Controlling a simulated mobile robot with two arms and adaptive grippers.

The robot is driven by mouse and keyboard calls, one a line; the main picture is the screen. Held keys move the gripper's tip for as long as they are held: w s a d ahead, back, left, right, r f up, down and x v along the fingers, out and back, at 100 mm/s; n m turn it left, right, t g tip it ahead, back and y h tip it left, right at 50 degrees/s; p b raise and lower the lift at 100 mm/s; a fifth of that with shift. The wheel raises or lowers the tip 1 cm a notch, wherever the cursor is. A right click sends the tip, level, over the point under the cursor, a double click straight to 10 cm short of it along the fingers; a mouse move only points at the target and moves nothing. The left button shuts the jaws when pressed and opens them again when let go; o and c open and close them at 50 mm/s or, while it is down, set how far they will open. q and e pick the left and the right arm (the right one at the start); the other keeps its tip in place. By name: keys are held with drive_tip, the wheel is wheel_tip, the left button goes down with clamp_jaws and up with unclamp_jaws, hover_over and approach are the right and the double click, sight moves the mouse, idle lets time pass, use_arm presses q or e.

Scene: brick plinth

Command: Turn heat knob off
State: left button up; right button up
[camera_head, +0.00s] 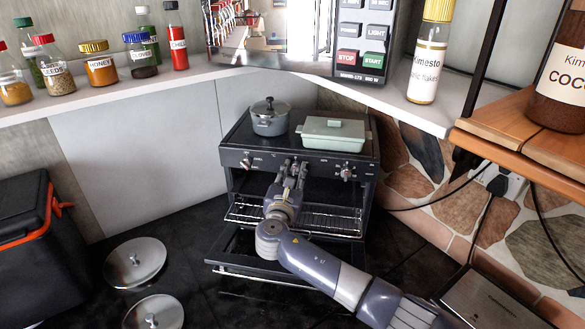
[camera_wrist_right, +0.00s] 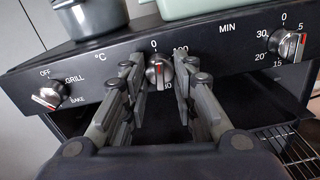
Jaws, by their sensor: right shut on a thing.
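A small black oven (camera_head: 238,157) stands on the dark floor with a row of knobs on its front panel. In the right wrist view the middle heat knob (camera_wrist_right: 159,75), silver with a red mark, sits under a 0 on the °C scale. My right gripper (camera_head: 293,172) reaches the panel's middle and hides this knob in the head view. In the wrist view its fingers (camera_wrist_right: 160,85) lie on either side of the knob, shut on it. The grill/bake knob (camera_wrist_right: 48,97) is at left and the minutes knob (camera_wrist_right: 291,48) at right. My left gripper is out of view.
A grey pot (camera_head: 270,122) and a pale green lidded dish (camera_head: 334,135) stand on the oven top. The oven door (camera_head: 270,277) is open, with a wire rack (camera_head: 330,224) showing. A black-and-orange box (camera_head: 35,240) and pot lids (camera_head: 135,262) are at left.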

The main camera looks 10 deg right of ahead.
drive_tip(key=shift+w+d+r+n, duration=0.1)
drive_tip(key=shift+r+n, duration=0.25)
drive_tip(key=shift+n, duration=0.45)
drive_tip(key=o, duration=1.1)
drive_tip(key=shift+f, duration=0.1)
drive_tip(key=shift+c, duration=0.2)
drive_tip(key=shift+f, duration=0.15)
drive_tip(key=v, duration=1.2)
